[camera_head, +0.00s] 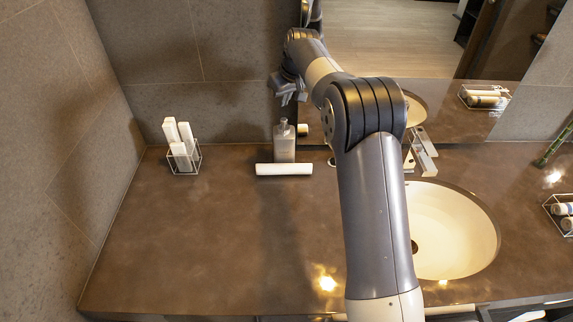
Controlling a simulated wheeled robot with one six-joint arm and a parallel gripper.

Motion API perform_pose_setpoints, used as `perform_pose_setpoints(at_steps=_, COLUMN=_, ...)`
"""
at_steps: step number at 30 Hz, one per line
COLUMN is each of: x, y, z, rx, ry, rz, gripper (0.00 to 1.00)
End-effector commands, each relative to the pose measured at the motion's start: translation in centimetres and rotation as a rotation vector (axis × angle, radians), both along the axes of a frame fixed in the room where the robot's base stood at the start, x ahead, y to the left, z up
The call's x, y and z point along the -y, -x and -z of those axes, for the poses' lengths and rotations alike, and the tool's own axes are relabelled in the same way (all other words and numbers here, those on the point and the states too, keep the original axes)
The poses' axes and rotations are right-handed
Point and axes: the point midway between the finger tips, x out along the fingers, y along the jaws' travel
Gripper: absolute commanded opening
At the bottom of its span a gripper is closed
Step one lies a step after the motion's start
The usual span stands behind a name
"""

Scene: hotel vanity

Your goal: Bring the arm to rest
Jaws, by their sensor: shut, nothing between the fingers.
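My arm reaches forward over the counter from the bottom of the head view, bent at a dark elbow. My gripper (286,92) is at its far end, raised above the back of the counter near the wall and mirror. It is shut and holds nothing. It hangs above and apart from a grey bottle (284,143), which stands upright at the back of the counter. The arm hides part of the counter, the sink's left side and part of the tap.
A white box (284,169) lies before the bottle. A wire holder (197,163) with white packets stands back left. The sink (455,235), tap (424,155) and right-hand rack (556,208) are on the right. The counter's left front (190,250) is clear. The mirror (390,40) rises behind.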

Motion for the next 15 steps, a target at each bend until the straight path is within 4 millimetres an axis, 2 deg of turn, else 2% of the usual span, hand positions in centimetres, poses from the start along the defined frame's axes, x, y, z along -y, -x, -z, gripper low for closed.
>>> perform_pose_setpoints(at_steps=1, x=0.0, y=0.0, z=-1.1, rx=0.000, ry=0.000, rz=0.000, gripper=0.00)
perform_pose_setpoints(at_steps=6, x=0.0, y=0.0, z=-2.5, rx=0.000, ry=0.000, rz=0.000, gripper=0.00)
perform_pose_setpoints(at_steps=15, x=0.0, y=0.0, z=-2.4, rx=0.000, ry=0.000, rz=0.000, gripper=0.00)
